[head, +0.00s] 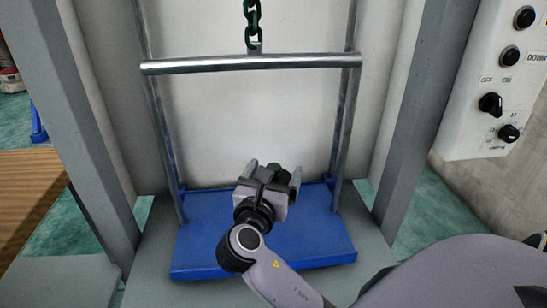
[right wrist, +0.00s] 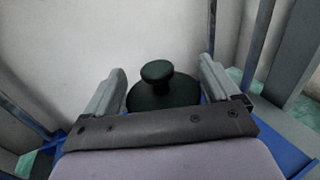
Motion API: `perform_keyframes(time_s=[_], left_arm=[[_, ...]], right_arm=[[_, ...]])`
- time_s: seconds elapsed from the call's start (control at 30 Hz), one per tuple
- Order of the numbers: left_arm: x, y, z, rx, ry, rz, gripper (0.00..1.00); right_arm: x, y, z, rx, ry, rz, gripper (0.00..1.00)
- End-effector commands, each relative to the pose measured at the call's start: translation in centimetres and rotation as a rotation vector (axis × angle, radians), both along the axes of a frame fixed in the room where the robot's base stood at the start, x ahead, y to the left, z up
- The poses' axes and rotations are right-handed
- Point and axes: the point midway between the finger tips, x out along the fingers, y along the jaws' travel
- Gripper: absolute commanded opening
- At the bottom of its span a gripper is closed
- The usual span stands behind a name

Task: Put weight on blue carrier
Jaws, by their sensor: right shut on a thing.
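The weight is dark green with a round knob on top. In the right wrist view the weight (right wrist: 157,93) sits between the two fingers. My right gripper (head: 273,173) is shut on it over the blue carrier (head: 205,235), towards its back. In the head view the gripper hides most of the weight (head: 279,171). I cannot tell whether its underside touches the carrier. The carrier is a flat blue platform hung from metal side rods. Its blue surface also shows in the right wrist view (right wrist: 290,153). My left gripper is not in view.
A metal crossbar (head: 250,63) on a dark chain (head: 252,22) spans above the carrier. Grey posts (head: 418,120) stand on both sides. A control box (head: 500,80) with knobs and buttons is at the right. A wooden surface (head: 28,195) is at the left.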

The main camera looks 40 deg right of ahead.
Motion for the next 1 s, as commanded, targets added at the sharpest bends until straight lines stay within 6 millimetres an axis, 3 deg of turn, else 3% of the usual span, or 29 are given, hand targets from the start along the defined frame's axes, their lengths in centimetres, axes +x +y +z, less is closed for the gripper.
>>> perform_keyframes(time_s=[0.37, 0.7, 1.0], left_arm=[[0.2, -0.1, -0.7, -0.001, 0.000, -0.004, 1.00], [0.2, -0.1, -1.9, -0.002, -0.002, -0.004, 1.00], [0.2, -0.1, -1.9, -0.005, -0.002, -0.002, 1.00]], right_arm=[[0.1, 0.0, -2.5, -0.009, -0.018, 0.002, 0.04], [0.1, 0.0, -6.2, -0.010, -0.016, 0.001, 0.04], [0.1, 0.0, -6.5, -0.009, -0.018, 0.001, 0.04]])
